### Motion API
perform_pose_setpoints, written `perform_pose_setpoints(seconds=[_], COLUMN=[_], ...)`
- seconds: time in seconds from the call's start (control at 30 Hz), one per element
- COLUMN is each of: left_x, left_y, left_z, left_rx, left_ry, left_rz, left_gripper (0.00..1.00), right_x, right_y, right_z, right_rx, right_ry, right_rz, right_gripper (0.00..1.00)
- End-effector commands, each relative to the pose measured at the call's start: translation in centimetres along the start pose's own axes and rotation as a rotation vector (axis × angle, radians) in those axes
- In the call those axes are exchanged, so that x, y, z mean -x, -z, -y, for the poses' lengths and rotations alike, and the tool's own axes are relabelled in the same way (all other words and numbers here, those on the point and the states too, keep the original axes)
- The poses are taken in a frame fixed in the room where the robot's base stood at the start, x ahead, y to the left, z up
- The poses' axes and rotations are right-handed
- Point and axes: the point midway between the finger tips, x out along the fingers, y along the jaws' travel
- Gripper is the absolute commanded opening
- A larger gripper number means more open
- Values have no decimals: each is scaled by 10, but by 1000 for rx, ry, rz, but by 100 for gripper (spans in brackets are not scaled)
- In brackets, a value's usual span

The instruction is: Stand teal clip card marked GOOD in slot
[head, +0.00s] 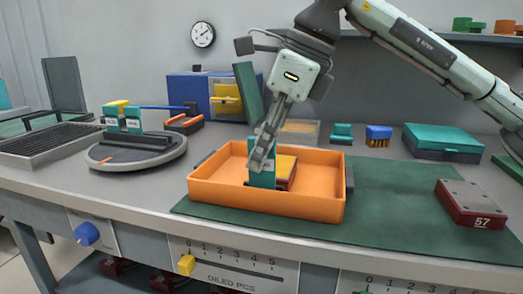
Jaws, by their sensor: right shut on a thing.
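My right gripper (263,152) reaches down from the upper middle into the orange tray (265,207). It is shut on a teal card (262,180), which stands upright inside the tray. The card has a pale label, mostly hidden by the fingers, so I cannot read its word. A red and yellow block (287,168) is right beside the card in the tray. My left gripper is not in view.
A teal case (443,140) and a red block marked 57 (470,204) lie to the right. The green mat (390,205) has free room.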

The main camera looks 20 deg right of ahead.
Motion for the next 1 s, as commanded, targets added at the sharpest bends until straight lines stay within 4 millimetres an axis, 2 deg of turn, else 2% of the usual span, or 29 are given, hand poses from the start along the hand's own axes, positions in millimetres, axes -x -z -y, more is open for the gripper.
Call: perform_pose_setpoints(seconds=[1.0], left_x=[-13], left_y=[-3], left_z=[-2], left_rx=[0], left_ry=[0], left_rz=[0], left_gripper=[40], right_x=[-15], right_y=[6], right_z=[0], right_rx=[0], right_ry=[0], right_rz=[-1], right_gripper=[0])
